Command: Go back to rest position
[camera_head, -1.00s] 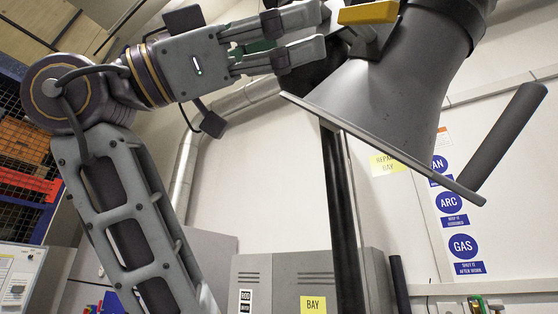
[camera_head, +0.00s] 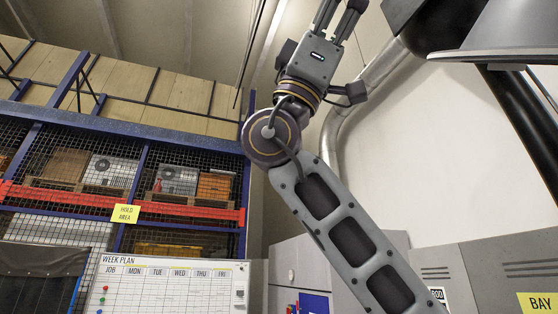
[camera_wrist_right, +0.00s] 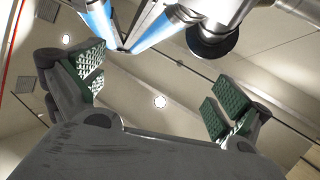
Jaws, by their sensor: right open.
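My right gripper (camera_head: 340,15) is at the top of the head view, at the end of a grey arm rising from the lower right. It points upward, its fingers apart and their tips cut off by the top edge. In the right wrist view the same gripper (camera_wrist_right: 155,95) is open, with green textured pads and nothing between them. The grey fume hood (camera_head: 505,52) is at the upper right, apart from the gripper and partly out of frame. My left gripper is not in view.
A mesh-fronted rack (camera_head: 70,150) with crates stands at the left, above a week-plan whiteboard (camera_head: 165,285). Grey cabinets (camera_head: 490,265) stand at the lower right. In the wrist view, blue tubes (camera_wrist_right: 155,28) and a dark disc (camera_wrist_right: 213,42) show beneath the ceiling.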

